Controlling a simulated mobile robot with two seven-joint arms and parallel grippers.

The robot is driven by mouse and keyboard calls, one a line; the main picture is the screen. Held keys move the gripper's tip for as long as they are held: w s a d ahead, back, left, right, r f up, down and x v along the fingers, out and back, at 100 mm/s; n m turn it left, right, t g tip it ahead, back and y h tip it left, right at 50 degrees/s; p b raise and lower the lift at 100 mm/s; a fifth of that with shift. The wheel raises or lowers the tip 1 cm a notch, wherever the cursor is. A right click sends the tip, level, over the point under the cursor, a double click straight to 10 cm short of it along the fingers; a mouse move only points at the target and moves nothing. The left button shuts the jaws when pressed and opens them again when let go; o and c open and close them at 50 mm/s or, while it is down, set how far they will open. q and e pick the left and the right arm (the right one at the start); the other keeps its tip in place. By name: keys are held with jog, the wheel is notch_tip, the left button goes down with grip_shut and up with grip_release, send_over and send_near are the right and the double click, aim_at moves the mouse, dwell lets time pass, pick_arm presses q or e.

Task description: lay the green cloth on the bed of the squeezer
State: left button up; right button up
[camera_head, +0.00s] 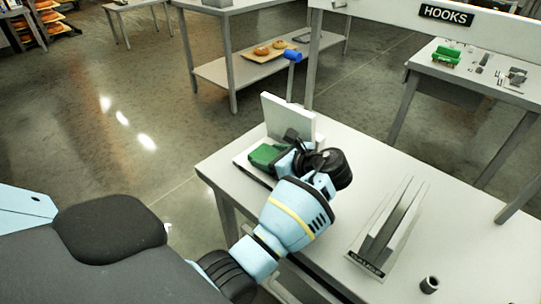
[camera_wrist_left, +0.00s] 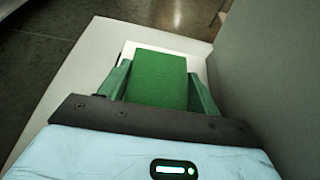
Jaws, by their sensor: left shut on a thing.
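My left gripper (camera_head: 276,154) is shut on the green cloth (camera_head: 263,157) at the squeezer. In the left wrist view the cloth (camera_wrist_left: 158,80) is a flat green rectangle between the two fingers of my left gripper (camera_wrist_left: 160,84). The white bed of the squeezer (camera_wrist_left: 130,48) shows around the cloth's far edge, under it or just below it; I cannot tell whether they touch. The squeezer (camera_head: 287,119) has an upright pale plate and a lever with a blue handle (camera_head: 293,56). My arm hides part of the squeezer. My right gripper is not in view.
The squeezer stands at the far left corner of a pale table (camera_head: 390,162).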

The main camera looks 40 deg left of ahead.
pick_arm(q)
jog(key=o, duration=1.1)
jog(key=shift+f, duration=0.1)
jog(key=shift+c, duration=0.2)
jog(key=shift+d+r, duration=0.3)
jog(key=shift+d, duration=0.05)
jog(key=v, duration=0.6)
jog(key=shift+d+r, duration=0.15)
jog(key=shift+d, duration=0.2)
